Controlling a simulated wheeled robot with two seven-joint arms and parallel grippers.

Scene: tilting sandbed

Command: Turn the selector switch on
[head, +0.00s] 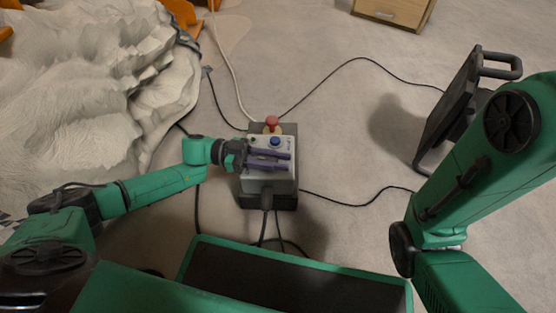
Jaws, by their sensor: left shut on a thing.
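A grey control box (255,186) stands on the floor in the middle of the head view. On its top face are a red mushroom button (272,121) on a yellow base and a blue button (275,141). My left gripper (287,161) reaches in from the left, with its two purple fingers lying across the box's top face below the blue button. The fingers are close together, shut on the selector switch, which they mostly hide. I cannot tell which way the switch points. My right gripper is out of view.
Black cables run over the floor from the box, and a pale cable runs up from it. A pale sand bed (80,90) fills the upper left. A black wheeled frame (450,115) stands at the right. A wooden cabinet (393,10) is at the top right.

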